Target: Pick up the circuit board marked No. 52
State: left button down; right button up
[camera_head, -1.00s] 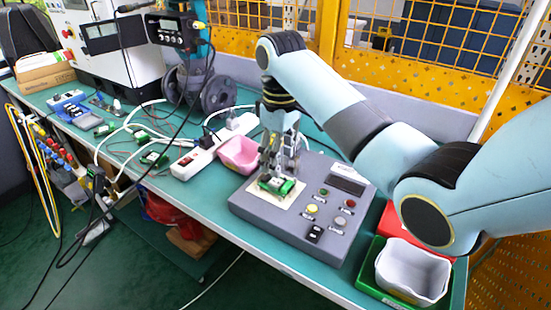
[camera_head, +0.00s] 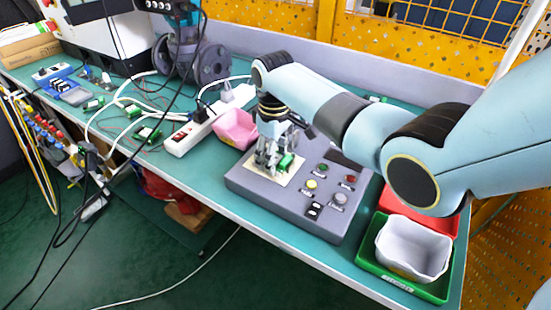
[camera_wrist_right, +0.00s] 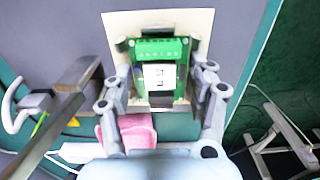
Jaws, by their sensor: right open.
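A green circuit board (camera_head: 286,162) with a terminal block and a white label lies on a pale square plate (camera_head: 288,179) on top of a grey control box. In the right wrist view the board (camera_wrist_right: 160,50) sits between my fingers; the marks on its label are not clearly legible. My right gripper (camera_head: 270,168) points down over the board. Its fingers (camera_wrist_right: 161,72) are open, one on each side of the board. Whether they touch its edges I cannot tell. The gripper partly hides the board in the head view. My left gripper is out of view.
The grey control box (camera_head: 250,182) carries buttons to the right of the plate. A pink bin (camera_head: 234,128) and a white power strip (camera_head: 190,138) stand to its left. A grey bin (camera_head: 412,250) in a green tray (camera_head: 365,262) and a red tray stand at right. Other green boards and cables lie left.

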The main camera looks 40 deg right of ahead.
jog(key=shift+c, duration=0.4)
jog(key=c, duration=0.7)
